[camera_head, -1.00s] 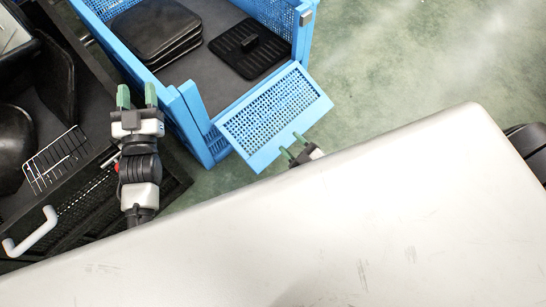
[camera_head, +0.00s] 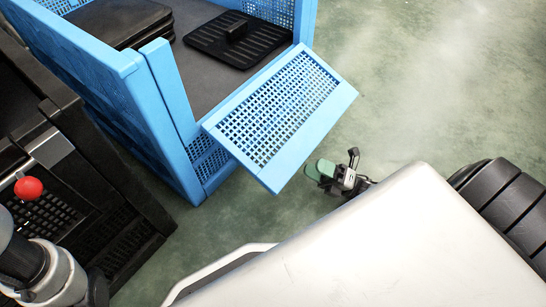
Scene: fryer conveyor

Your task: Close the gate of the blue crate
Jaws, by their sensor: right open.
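The blue crate (camera_head: 163,100) stands at the upper left, its front opening facing me. Its gate (camera_head: 283,112), a blue mesh panel, hangs folded outward and down from the front opening. My right gripper (camera_head: 331,172) is open and empty, just right of and below the gate's lower right part, with a small gap in the picture. Its green fingertip pad shows, and the rest of its arm is hidden behind my white body. My left arm (camera_head: 45,275) shows at the lower left corner, but its gripper is out of view.
Inside the crate lie stacked black trays (camera_head: 125,22) and a black ridged plate with a handle (camera_head: 237,40). A dark unit with a red knob (camera_head: 29,188) stands left of the crate. Green floor to the right is clear.

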